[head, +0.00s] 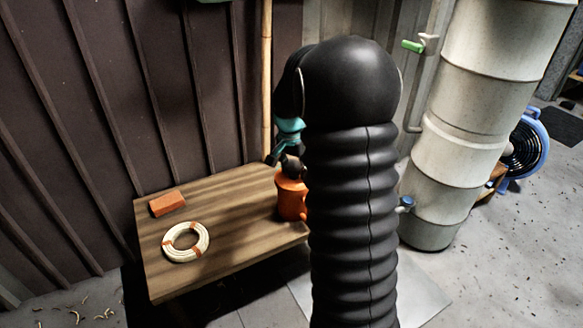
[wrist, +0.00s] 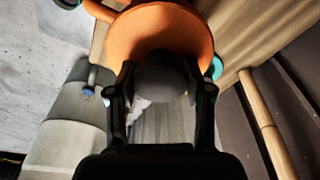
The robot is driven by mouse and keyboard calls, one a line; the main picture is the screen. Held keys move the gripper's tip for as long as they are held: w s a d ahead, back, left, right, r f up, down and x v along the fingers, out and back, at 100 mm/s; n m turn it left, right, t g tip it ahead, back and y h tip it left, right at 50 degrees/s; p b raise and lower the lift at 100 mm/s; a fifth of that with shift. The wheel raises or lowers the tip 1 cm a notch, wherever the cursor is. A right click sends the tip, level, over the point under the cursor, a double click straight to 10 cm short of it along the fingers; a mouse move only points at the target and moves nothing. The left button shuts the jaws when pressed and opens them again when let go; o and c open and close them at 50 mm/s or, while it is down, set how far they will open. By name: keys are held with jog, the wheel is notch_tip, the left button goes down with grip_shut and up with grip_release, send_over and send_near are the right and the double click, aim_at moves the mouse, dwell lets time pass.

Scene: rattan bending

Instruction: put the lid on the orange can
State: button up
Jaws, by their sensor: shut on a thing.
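The orange can (head: 291,203) stands on the wooden table near its right edge, partly hidden behind my black arm in the head view. My gripper (head: 289,165) is right above the can, pointing down. In the wrist view my gripper (wrist: 162,88) has its two fingers on either side of a dark grey round knob (wrist: 162,76), shut on it. The knob appears to belong to the lid. A broad orange round surface (wrist: 165,30) lies behind it; I cannot tell whether this is the lid or the can's top. Any gap between lid and can is hidden.
The wooden table (head: 235,222) also holds an orange block (head: 167,203) and a pale coil (head: 185,242) with orange bands. A bamboo pole (head: 267,80) stands behind it. A tall pale cylinder (head: 465,120) and a blue fan (head: 528,148) stand right. The table's middle is clear.

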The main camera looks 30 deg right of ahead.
jog(key=o, duration=1.3)
jog(key=o, duration=0.4)
jog(key=shift+r, duration=0.1)
jog(key=shift+r+p, duration=2.45)
jog(key=shift+r, duration=1)
jog(key=shift+c, duration=0.3)
